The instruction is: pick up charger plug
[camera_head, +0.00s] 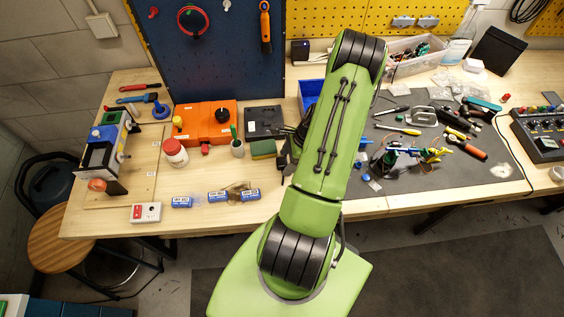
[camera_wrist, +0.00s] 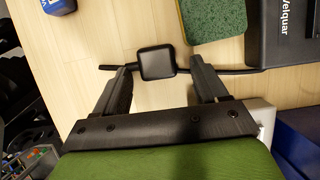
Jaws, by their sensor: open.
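In the wrist view a small black rounded-square piece (camera_wrist: 157,62) lies on the wooden bench top, with a thin dark strip running out to both sides. It may be the charger plug, but I cannot tell for sure. My gripper (camera_wrist: 162,76) is open, with one finger on each side of this piece and nothing clamped. I cannot tell how high the fingers are above the bench. In the head view my gripper (camera_head: 288,158) is mostly hidden by my green arm, and the black piece does not show there.
A green sponge (camera_wrist: 213,16) and a black box (camera_wrist: 284,38) marked "Velquar" lie close by. A white block (camera_wrist: 264,114) is partly hidden beside the right finger. A blue bin (camera_head: 309,91) stands behind my arm. Blue cylinders (camera_head: 250,195) lie near the front edge.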

